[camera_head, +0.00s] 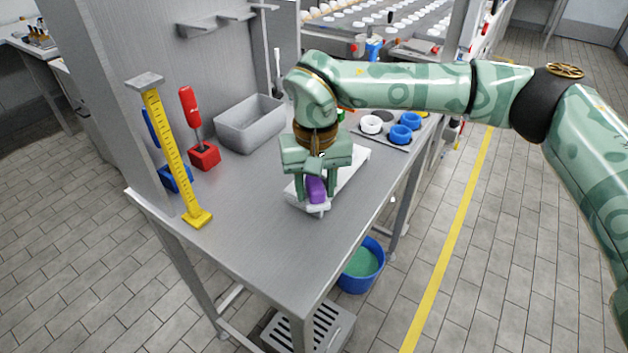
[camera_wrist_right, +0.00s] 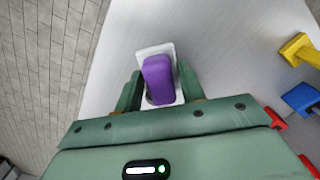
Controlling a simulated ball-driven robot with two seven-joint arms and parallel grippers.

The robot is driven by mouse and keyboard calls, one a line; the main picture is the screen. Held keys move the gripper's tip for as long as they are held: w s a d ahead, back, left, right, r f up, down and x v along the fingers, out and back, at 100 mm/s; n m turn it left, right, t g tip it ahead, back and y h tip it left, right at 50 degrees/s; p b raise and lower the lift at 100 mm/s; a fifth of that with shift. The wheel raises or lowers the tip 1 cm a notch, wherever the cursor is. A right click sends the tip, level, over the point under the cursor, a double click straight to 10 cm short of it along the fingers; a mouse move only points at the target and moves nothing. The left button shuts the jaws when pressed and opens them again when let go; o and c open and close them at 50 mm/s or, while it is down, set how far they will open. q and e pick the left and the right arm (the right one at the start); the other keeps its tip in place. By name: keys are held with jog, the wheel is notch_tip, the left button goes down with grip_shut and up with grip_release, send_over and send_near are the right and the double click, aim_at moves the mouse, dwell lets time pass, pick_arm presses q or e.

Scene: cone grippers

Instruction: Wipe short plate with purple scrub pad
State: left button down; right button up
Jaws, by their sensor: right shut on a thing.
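My right gripper (camera_head: 317,192) is shut on the purple scrub pad (camera_head: 316,188), low over the workbench. In the right wrist view the purple pad (camera_wrist_right: 158,78) sits between the two fingers (camera_wrist_right: 160,84). A small pale plate (camera_wrist_right: 153,50) lies under the pad there, its edges showing around it. In the head view a pale end of it (camera_head: 318,209) shows just below the pad. The pad appears to be at the plate's surface, but I cannot tell whether they touch. The gripper hides part of both. My left gripper is out of view.
A white slab (camera_head: 351,172) lies behind my gripper on the bench (camera_head: 255,215). A grey bin (camera_head: 250,124), a red-handled tool in a red holder (camera_head: 204,157) and a yellow upright tool (camera_head: 174,160) stand left. Blue and white rings (camera_head: 401,133) sit back right. The front bench is clear.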

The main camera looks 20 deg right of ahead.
jog(key=shift+r, duration=0.1)
jog(key=shift+f, duration=1)
dwell(0.4)
